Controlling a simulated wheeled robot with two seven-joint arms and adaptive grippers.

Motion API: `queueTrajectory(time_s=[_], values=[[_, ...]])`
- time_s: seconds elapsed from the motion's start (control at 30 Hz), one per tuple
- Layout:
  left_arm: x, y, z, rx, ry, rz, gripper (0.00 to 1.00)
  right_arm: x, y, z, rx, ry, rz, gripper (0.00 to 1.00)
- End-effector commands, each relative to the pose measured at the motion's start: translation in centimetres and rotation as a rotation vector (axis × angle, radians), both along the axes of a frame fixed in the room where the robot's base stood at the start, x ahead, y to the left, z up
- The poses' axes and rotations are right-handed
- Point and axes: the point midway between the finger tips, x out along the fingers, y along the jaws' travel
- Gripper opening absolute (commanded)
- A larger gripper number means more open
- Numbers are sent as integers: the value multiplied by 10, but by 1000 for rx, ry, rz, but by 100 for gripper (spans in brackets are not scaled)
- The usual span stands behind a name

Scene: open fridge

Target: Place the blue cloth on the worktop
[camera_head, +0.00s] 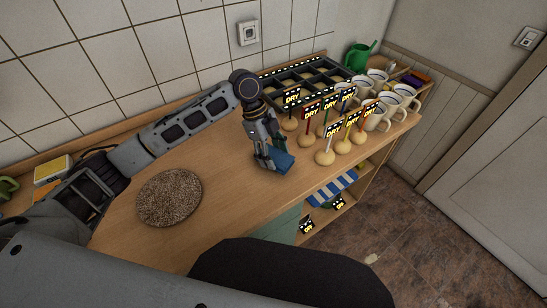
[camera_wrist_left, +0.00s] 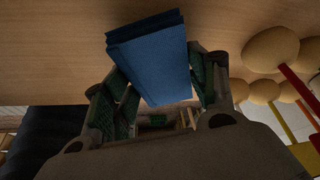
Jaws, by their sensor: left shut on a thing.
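The blue cloth (camera_head: 283,162) is a small folded stack in my left gripper (camera_head: 268,163). In the left wrist view the folded blue cloth (camera_wrist_left: 148,52) sits between the two green-padded fingers of the gripper (camera_wrist_left: 155,88). The gripper is shut on it, pointing down over the wooden worktop (camera_head: 222,182). The cloth is at or just above the worktop surface; I cannot tell whether it touches. My right gripper is not in view.
Several round-based holders with "DRY" tags (camera_head: 325,158) stand close right of the gripper. White mugs (camera_head: 376,117), a dark divided tray (camera_head: 309,76) and a green watering can (camera_head: 358,56) are behind them. A round brown mat (camera_head: 169,197) lies left. Worktop between mat and gripper is clear.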

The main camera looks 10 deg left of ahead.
Motion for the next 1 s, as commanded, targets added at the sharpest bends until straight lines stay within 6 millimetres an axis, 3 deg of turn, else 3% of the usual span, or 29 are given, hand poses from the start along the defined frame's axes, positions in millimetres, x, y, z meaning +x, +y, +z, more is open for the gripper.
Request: queueTrajectory(time_s=[0.2, 0.67, 0.7, 0.8, 0.87, 1.0], values=[[0, 0, -20, -1, 0, 0, 37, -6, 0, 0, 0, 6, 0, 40], [0, 0, -23, -1, -1, -1, 37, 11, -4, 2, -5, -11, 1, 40], [0, 0, -23, 0, -1, -1, 60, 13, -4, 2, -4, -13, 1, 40], [0, 0, -23, 0, -1, -1, 73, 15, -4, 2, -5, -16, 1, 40], [0, 0, -23, 0, -1, -1, 79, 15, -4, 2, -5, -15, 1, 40], [0, 0, -23, -1, -1, -1, 79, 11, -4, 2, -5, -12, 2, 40]])
